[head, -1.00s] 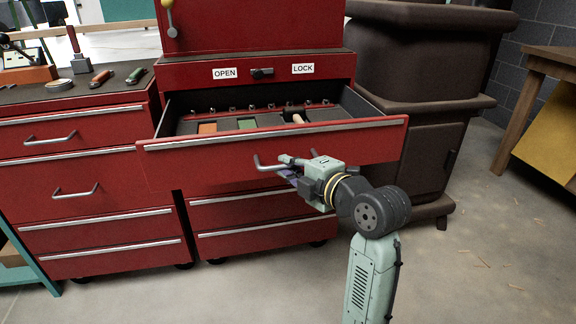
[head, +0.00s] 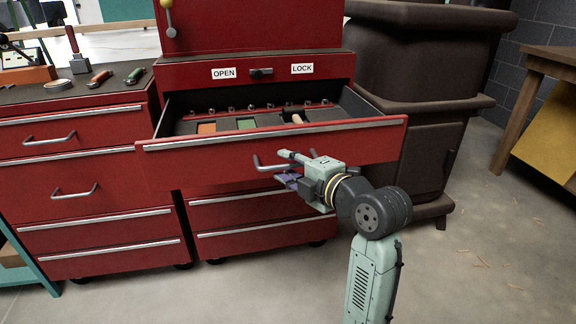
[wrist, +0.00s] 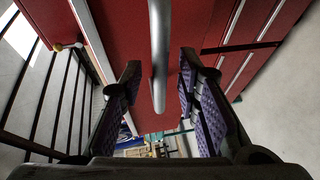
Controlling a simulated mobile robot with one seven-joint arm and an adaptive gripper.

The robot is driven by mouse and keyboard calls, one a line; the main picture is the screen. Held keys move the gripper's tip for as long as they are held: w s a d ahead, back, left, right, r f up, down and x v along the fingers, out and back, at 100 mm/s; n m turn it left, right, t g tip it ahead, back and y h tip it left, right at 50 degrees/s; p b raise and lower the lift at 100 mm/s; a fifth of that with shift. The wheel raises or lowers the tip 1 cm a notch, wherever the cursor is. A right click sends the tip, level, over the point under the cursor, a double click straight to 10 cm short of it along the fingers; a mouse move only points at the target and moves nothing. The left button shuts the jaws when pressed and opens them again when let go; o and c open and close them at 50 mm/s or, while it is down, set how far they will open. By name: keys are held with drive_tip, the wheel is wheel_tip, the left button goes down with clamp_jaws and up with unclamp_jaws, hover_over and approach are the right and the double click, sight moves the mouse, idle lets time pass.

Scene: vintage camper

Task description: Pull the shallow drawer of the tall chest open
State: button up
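The red tall chest's shallow drawer (head: 350,146) is pulled well out, showing its inside. Its bar handle (head: 258,164) is on the front; in the wrist view the silver handle (wrist: 160,45) runs between my fingers. My gripper (head: 282,167) is open at the handle's right part. In the wrist view, my gripper (wrist: 160,72) has its purple-padded fingers on either side of the bar, with a gap on both sides. The far part of the handle is hidden behind my gripper in the head view.
The open drawer holds a green block (head: 246,123), an orange block (head: 206,127) and a hammer-like tool. A lower red chest (head: 80,185) stands at left, a dark brown cabinet (head: 425,150) at right. The grey floor (head: 480,240) at right is mostly clear.

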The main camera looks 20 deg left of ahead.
drive_tip(key=v, duration=1.1)
drive_tip(key=shift+s+d, duration=0.2)
drive_tip(key=shift+d, duration=0.1)
drive_tip(key=shift+r, duration=0.1)
